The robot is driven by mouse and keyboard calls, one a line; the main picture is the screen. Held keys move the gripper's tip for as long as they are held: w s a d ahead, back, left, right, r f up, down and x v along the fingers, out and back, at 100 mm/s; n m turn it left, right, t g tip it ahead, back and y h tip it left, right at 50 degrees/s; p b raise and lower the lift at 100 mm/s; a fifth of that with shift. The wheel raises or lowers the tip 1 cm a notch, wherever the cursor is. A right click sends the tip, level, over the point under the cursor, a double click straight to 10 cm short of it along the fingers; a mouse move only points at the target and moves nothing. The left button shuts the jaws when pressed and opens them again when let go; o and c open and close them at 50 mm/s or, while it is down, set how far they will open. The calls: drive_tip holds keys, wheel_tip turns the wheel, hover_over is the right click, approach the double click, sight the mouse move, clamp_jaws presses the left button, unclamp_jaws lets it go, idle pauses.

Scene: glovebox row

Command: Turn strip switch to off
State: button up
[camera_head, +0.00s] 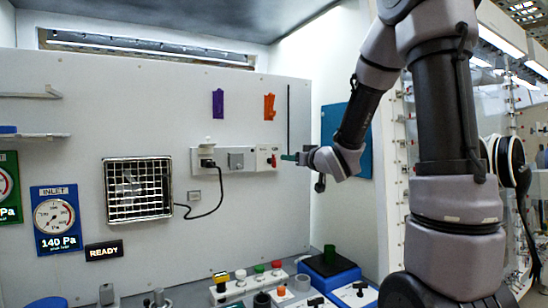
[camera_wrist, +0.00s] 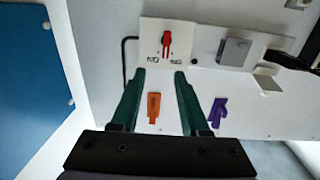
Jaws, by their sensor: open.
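The white power strip (camera_head: 222,170) is fixed to the back wall panel. Its red switch (camera_head: 272,160) is at the strip's right end. In the wrist view, which is upside down, the red switch (camera_wrist: 166,43) is a lever standing roughly upright in the picture, on a white plate (camera_wrist: 148,33) with ON and OFF printed beneath it. My gripper (camera_head: 290,157) is just right of the switch. In the wrist view my gripper (camera_wrist: 161,73) is open and empty, with its green fingers pointing towards the plate and the switch beyond and between their tips. I cannot tell any contact.
A black plug (camera_head: 207,162) with a cord sits in the strip, beside a grey box (camera_head: 236,160). Purple (camera_head: 218,103) and orange (camera_head: 269,106) pieces hang above. A vent grille (camera_head: 138,188) is at left.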

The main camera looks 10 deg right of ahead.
sight(275, 156)
drive_tip(key=shift+n+y, duration=0.3)
drive_tip(key=shift+y, duration=0.1)
drive_tip(key=x, duration=1.1)
drive_tip(key=shift+a, duration=0.35)
clamp_jaws()
